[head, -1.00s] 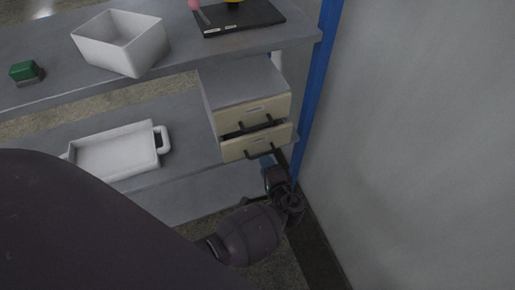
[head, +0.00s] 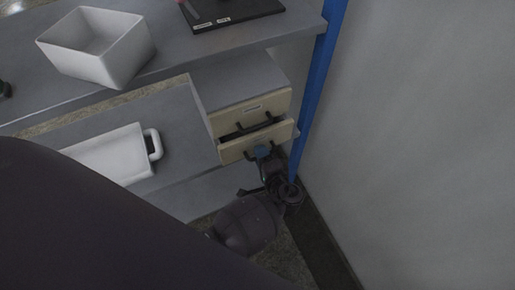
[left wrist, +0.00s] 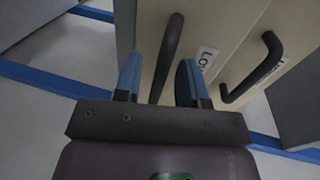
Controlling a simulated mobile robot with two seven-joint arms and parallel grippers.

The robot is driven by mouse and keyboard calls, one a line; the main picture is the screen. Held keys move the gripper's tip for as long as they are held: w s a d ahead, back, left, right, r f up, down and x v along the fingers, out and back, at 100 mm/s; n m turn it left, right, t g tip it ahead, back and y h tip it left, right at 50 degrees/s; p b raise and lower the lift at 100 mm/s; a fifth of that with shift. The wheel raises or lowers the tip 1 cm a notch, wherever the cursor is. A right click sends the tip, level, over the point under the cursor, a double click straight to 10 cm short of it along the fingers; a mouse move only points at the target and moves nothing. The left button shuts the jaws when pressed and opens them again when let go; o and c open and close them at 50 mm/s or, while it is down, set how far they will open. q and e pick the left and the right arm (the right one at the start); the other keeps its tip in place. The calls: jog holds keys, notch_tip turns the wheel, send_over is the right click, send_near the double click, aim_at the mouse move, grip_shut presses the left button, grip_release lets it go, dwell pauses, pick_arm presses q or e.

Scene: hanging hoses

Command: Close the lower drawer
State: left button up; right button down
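The drawer unit (head: 238,84) hangs under the bench top, with two cream drawers. The lower drawer (head: 236,152) sticks out past the upper drawer (head: 232,121), with a dark gap above its front. My left gripper (head: 262,152) is at the lower drawer's front. In the left wrist view, its blue fingertips (left wrist: 158,78) are apart, with the lower drawer's dark handle (left wrist: 169,50) between them; I cannot tell whether they touch it. A partly hidden label (left wrist: 206,58) starting "LO" is beside that handle. The upper handle (left wrist: 256,68) is to the right. My right gripper is not in view.
A blue post (head: 318,90) and a grey wall (head: 420,140) stand close to the right of the drawers. A white tray (head: 108,156) sits on the lower shelf. A white bin (head: 97,45) and a black board (head: 228,9) are on the bench top.

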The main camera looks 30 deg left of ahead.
aim_at(255, 144)
pick_arm(q)
jog(key=shift+w+a, duration=0.15)
jog(key=shift+a, duration=0.05)
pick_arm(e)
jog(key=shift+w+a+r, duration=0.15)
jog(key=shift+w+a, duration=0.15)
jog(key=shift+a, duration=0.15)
pick_arm(q)
grip_shut()
jog(key=shift+r+x, duration=0.2)
jog(key=shift+x, duration=0.7)
jog(key=shift+r+x, duration=0.2)
jog(key=shift+x, duration=0.7)
jog(key=shift+w+a, duration=0.15)
jog(key=shift+a, duration=0.1)
jog(key=shift+c, duration=2)
grip_release()
jog(key=o, duration=0.4)
jog(key=shift+w+r, duration=0.1)
